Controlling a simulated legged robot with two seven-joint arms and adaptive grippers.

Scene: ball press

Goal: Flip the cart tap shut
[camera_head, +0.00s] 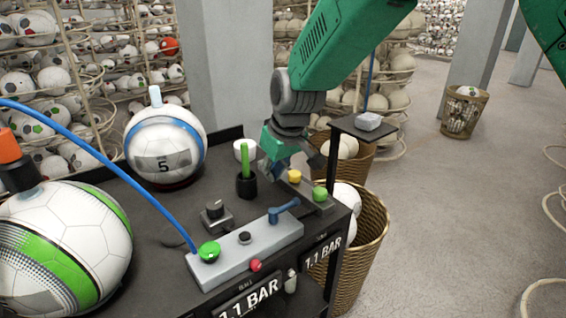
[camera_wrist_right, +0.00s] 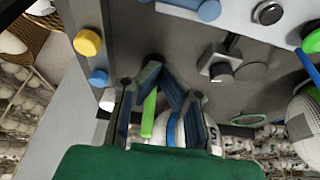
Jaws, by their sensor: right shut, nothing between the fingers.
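The cart tap appears to be the blue lever (camera_head: 284,209) on the grey control box (camera_head: 245,250) at the cart's front edge; the lever slants across the box's right end. The rounded blue end (camera_wrist_right: 209,10) at the top of the right wrist view looks like part of it. My right gripper (camera_head: 284,172) is above the cart top, behind the lever and apart from it. Its fingers (camera_wrist_right: 155,72) are shut with nothing between them. My left gripper is not in view.
A green stick in a black cup (camera_head: 246,184) stands close to my right gripper. A yellow knob (camera_head: 295,176) and green knob (camera_head: 320,193) are on the cart's right. A ball marked 5 (camera_head: 164,147) and a blue hose (camera_head: 100,155) occupy the left.

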